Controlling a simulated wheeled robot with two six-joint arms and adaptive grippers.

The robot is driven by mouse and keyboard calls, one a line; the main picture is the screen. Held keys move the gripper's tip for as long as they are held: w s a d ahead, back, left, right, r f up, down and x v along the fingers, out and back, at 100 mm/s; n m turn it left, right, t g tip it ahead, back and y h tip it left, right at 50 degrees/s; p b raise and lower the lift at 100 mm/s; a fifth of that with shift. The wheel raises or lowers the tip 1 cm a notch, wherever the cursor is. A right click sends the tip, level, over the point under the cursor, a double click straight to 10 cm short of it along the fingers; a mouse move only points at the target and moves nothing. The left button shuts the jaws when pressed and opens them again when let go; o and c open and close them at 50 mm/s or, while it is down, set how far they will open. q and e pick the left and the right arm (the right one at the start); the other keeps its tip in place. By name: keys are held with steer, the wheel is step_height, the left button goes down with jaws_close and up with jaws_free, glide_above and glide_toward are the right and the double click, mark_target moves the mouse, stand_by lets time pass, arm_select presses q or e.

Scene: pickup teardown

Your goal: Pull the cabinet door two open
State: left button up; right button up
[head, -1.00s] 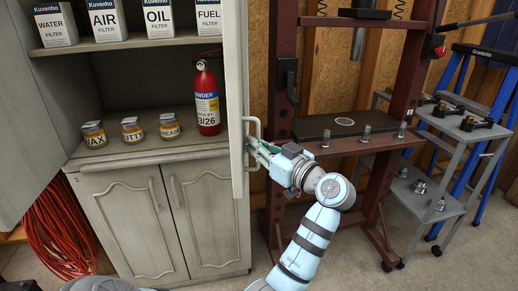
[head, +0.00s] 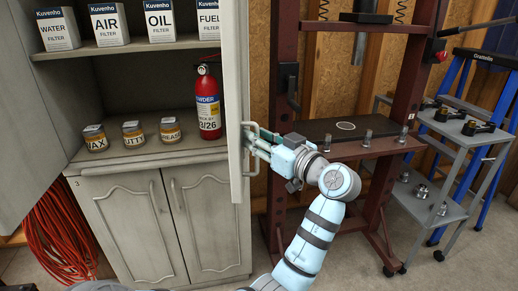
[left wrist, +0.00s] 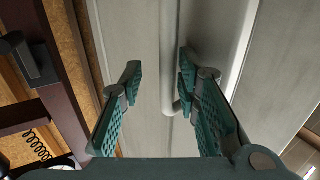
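The upper right cabinet door (head: 236,95) is pale grey and stands swung open, seen nearly edge-on in the head view. Its metal bar handle (head: 248,131) is near the door's lower end. My left gripper (head: 252,146) is at this handle. In the left wrist view, its two green-padded fingers (left wrist: 159,75) are apart. The handle bar (left wrist: 172,65) shows between them, closer to the right finger; I cannot tell whether they touch. The upper left door (head: 30,110) also stands open. My right gripper is not in view.
The open cabinet's shelf (head: 130,48) holds several filter boxes; below are jars and a red fire extinguisher (head: 208,100). Lower doors (head: 165,225) are shut. A dark red press frame (head: 283,110) stands right of the door, close behind my left gripper.

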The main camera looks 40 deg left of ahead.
mark_target(243, 103)
arm_select(q)
step_height(243, 103, up, 6)
steer(key=a+r, duration=0.1)
steer(key=f, duration=0.1)
steer(key=f+g+h, duration=0.1)
steer(key=f, duration=0.1)
steer(key=s+f+h, duration=0.1)
steer(key=f, duration=0.1)
steer(key=shift+s+d+n+g, duration=0.1)
steer(key=shift+n+g, duration=0.2)
steer(key=shift+n, duration=0.1)
steer(key=shift+d, duration=0.5)
steer(key=w+d+p, duration=0.1)
steer(key=w+d, duration=0.2)
steer(key=d, duration=0.4)
steer(key=w+d+p, duration=0.1)
steer(key=w+d, duration=0.3)
steer(key=d, duration=0.3)
steer(key=shift+d, duration=0.4)
steer(key=shift+r, duration=0.1)
